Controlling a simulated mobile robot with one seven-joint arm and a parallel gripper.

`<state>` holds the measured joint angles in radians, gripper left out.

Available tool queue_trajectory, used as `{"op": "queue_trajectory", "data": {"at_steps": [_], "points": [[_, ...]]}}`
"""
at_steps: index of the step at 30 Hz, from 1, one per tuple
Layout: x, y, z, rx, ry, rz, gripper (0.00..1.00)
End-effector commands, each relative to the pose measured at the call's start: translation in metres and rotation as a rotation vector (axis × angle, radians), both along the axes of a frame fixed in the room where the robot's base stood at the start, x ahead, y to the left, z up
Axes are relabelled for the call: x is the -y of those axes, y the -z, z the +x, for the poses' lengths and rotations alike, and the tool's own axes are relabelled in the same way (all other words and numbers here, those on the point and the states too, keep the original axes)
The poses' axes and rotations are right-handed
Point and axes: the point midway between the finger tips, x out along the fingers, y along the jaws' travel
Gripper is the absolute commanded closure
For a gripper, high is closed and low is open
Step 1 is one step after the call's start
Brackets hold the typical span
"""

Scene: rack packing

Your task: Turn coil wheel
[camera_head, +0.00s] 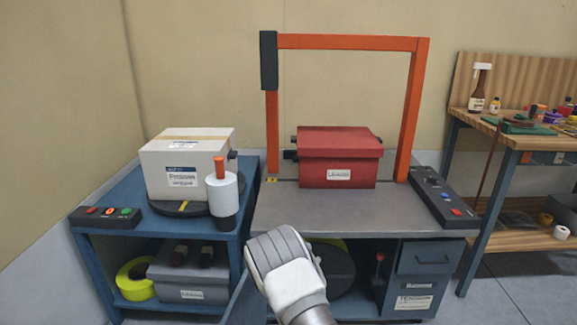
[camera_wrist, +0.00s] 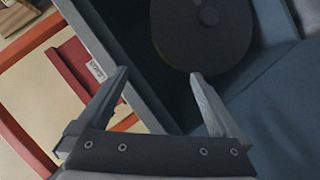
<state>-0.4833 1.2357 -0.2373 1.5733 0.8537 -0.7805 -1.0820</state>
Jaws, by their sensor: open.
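My gripper (camera_wrist: 158,76) is open and empty. Its right fingertip overlaps the lower edge of the disc in the picture; I cannot tell whether they touch. My fingers are hidden in the head view.
A red box (camera_head: 340,160) sits on the grey bench (camera_head: 300,205) under an orange frame (camera_head: 350,42). A lever with a red knob (camera_head: 379,257) and a drawer cabinet (camera_head: 424,258) stand right of the wheel. A blue cart (camera_head: 95,185) with a white box (camera_head: 185,170) is at left.

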Motion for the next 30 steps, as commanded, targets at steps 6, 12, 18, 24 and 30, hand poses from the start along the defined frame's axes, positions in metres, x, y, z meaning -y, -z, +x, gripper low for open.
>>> {"op": "queue_trajectory", "data": {"at_steps": [6, 12, 18, 24, 30], "points": [[-0.005, -0.079, 0.006, -0.045, 0.006, 0.229, 0.0], [-0.007, -0.146, -0.008, -0.099, 0.003, 0.41, 0.0], [-0.005, -0.21, -0.039, -0.159, -0.002, 0.563, 0.0], [0.0, -0.268, -0.084, -0.221, 0.0, 0.686, 0.0], [0.009, -0.316, -0.142, -0.286, 0.011, 0.773, 0.0]]}}
